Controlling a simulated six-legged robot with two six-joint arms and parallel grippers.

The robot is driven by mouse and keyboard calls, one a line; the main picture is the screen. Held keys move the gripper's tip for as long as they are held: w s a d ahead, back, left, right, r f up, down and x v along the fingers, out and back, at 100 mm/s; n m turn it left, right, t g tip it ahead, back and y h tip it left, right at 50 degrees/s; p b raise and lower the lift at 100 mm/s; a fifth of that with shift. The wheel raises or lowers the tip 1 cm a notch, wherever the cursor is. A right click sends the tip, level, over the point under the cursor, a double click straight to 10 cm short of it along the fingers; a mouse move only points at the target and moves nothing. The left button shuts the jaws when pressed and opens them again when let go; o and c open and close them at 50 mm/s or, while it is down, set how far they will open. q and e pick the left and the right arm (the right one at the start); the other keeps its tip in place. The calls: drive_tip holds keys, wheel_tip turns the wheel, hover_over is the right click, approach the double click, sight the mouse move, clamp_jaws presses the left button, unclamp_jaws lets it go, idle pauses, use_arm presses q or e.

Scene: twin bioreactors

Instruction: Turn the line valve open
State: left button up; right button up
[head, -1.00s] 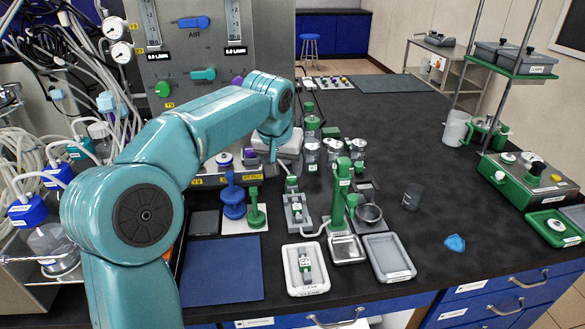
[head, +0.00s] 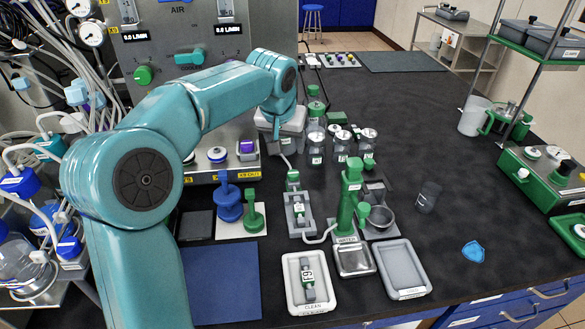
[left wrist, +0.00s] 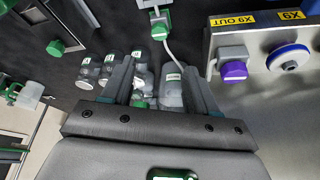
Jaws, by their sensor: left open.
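I cannot tell for sure which part is the line valve. A green-capped fitting (head: 293,181) on a thin tube stands at the back of a grey holder (head: 297,228) on the bench; it also shows in the left wrist view (left wrist: 160,27), with the tube running from it. A teal lever (head: 190,57) lies about level on the steel panel. My left gripper (left wrist: 160,88) is open and empty, with several clear jars (left wrist: 140,75) beyond its fingers. In the head view its arm reaches over the bench before the panel, and its fingertips are hidden. My right gripper is not in view.
A green water stand (head: 350,200), a white tray (head: 290,295) with a small device and a grey tray (head: 402,268) are at the front. Blue and green stands (head: 229,205) are left of the holder. The bench right of the jars is mostly clear.

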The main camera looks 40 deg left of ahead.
sight(293, 174)
use_arm(q)
drive_tip(key=x, duration=1.4)
drive_tip(key=shift+d, duration=0.1)
drive_tip(key=shift+s, duration=0.1)
drive_tip(key=c, duration=1)
